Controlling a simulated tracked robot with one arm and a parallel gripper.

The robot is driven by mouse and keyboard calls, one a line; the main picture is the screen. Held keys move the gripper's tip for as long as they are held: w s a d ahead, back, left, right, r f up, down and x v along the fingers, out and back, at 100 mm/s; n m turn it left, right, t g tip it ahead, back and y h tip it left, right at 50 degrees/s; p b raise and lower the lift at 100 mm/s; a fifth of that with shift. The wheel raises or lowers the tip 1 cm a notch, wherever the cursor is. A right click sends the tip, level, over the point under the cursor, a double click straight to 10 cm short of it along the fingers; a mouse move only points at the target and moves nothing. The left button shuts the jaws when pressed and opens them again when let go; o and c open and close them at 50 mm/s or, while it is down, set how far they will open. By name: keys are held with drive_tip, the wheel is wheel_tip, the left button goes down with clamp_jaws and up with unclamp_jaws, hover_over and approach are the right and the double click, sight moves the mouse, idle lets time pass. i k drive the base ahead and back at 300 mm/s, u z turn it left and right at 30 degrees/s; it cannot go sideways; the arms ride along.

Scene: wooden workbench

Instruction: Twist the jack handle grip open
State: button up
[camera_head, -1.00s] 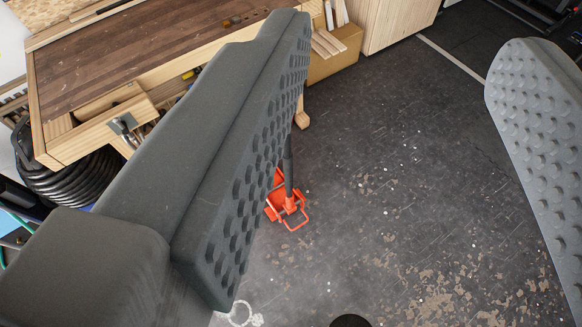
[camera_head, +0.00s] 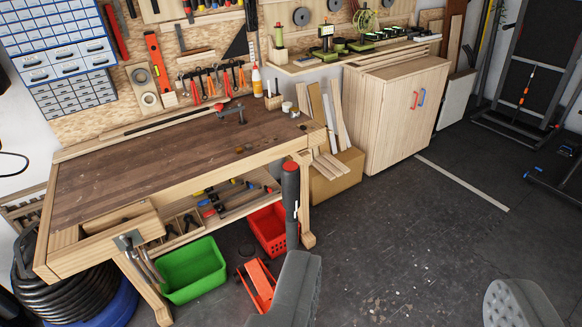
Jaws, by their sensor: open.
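The jack (camera_head: 258,284) is orange-red and stands on the floor by the workbench's right front leg, partly hidden behind my gripper's left finger. Its dark handle (camera_head: 291,215) stands upright, with a thick black grip (camera_head: 291,183) and a reddish top. My gripper (camera_head: 402,270) is open and empty at the bottom of the picture. Its left grey finger is just below the handle in the picture and hides the handle's lower end. The right finger is far off to the right. The grip is not between the fingers.
The wooden workbench (camera_head: 180,158) stands behind the jack. A green crate (camera_head: 193,270) and a red crate (camera_head: 268,230) sit on the floor under it. A cardboard box (camera_head: 336,177) and a wooden cabinet (camera_head: 395,115) stand to the right. The dark floor (camera_head: 420,225) there is clear.

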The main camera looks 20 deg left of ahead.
sight(290, 170)
drive_tip(key=u, duration=0.6)
drive_tip(key=k, duration=0.3)
drive_tip(key=z, duration=0.25)
drive_tip(key=i, duration=1.25)
drive_tip(key=u, duration=0.5)
